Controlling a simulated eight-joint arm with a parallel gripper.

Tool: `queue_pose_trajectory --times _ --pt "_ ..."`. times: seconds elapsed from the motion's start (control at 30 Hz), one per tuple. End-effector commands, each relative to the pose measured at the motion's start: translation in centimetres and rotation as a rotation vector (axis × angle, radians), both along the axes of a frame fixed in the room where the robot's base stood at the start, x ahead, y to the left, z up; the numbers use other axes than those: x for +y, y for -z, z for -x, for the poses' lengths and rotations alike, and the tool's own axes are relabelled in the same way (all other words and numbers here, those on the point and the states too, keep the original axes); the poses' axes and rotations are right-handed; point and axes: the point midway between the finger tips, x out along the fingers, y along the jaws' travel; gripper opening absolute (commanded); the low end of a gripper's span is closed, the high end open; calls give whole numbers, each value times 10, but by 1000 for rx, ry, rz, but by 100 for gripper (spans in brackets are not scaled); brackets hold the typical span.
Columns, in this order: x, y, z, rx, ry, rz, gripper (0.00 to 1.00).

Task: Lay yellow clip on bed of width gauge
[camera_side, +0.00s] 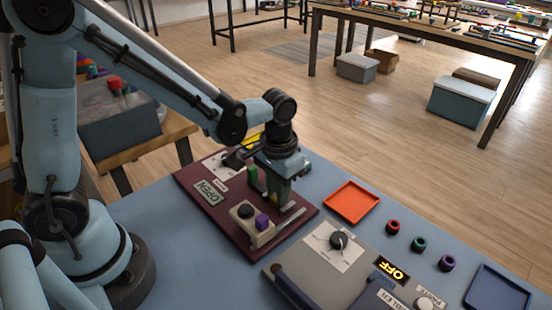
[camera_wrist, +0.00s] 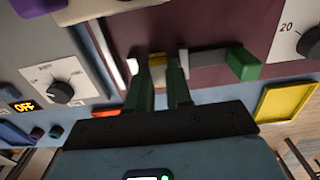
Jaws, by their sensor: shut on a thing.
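The width gauge is a maroon board (camera_side: 225,225) with an OPEN label, a green upright block and a pale bar. In the wrist view the maroon board (camera_wrist: 200,22) shows a green block (camera_wrist: 243,63) at one end of a grey strip (camera_wrist: 205,58) and a white piece (camera_wrist: 132,66) on the other side. My gripper (camera_wrist: 162,80) is pointed down over this strip, between the white piece and the green block. It is shut on the yellow clip (camera_wrist: 157,66), mostly hidden by the fingers. In the side view my gripper (camera_side: 278,200) hides the clip. Contact with the bed cannot be told.
A beige block (camera_side: 250,228) with black and purple knobs stands close in front of my gripper. An orange tray (camera_side: 351,202), a grey OFF device (camera_side: 300,258) and several coloured rings (camera_side: 419,244) lie to the right. A yellow tray (camera_wrist: 287,103) is beside the board.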

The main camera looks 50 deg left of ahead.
Motion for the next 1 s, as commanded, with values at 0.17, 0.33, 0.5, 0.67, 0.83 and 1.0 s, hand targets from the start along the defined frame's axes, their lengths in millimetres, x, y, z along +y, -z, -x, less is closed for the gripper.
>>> queue_pose_trajectory --times 0.17,0.33,0.5,0.67,0.83,1.0 --pt "0 2 0 0 0 0 0" --pt "0 4 0 0 0 0 0" --pt "0 5 0 0 0 0 21" --pt "0 5 0 0 0 0 46" --pt "0 4 0 0 0 1 49" --pt "0 -4 0 0 0 1 49"
